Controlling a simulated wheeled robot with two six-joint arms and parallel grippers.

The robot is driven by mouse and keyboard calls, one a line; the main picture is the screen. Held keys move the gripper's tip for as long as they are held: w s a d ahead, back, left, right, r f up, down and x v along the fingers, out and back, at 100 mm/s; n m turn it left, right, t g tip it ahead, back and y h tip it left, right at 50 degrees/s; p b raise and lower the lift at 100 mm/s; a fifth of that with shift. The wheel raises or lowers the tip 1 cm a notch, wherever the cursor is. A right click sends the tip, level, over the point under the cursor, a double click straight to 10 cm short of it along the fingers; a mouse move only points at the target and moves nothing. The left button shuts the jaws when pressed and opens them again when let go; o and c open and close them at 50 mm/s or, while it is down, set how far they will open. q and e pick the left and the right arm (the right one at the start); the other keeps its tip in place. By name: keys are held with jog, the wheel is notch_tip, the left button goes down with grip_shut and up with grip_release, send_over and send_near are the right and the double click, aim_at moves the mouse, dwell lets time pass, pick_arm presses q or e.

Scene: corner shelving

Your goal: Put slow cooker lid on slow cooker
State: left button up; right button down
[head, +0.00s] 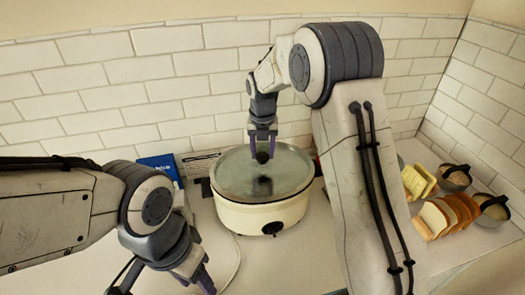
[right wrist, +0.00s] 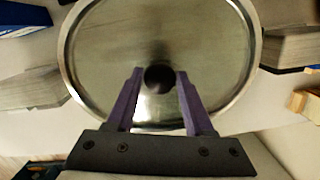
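The cream slow cooker (head: 262,217) stands on the white counter, with a dark dial on its front. The round glass lid (head: 240,170) with a metal rim lies level over its top; I cannot tell whether it is fully seated. My right gripper (head: 262,153) points down at the lid's dark knob. In the right wrist view the purple fingers (right wrist: 160,80) flank the knob closely on both sides, and the lid (right wrist: 205,55) fills the upper middle, hiding the cooker. My left gripper (head: 200,280) is low at the left, partly cut off by the bottom edge.
A blue box (head: 160,168) and a dark-and-white book-like item (head: 198,163) stand behind the cooker by the tiled wall. Bread slices (head: 447,213) and small bowls (head: 455,178) stand at the right. The counter (head: 285,262) in front of the cooker is clear.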

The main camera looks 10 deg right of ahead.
jog(key=shift+c, duration=1)
grip_release()
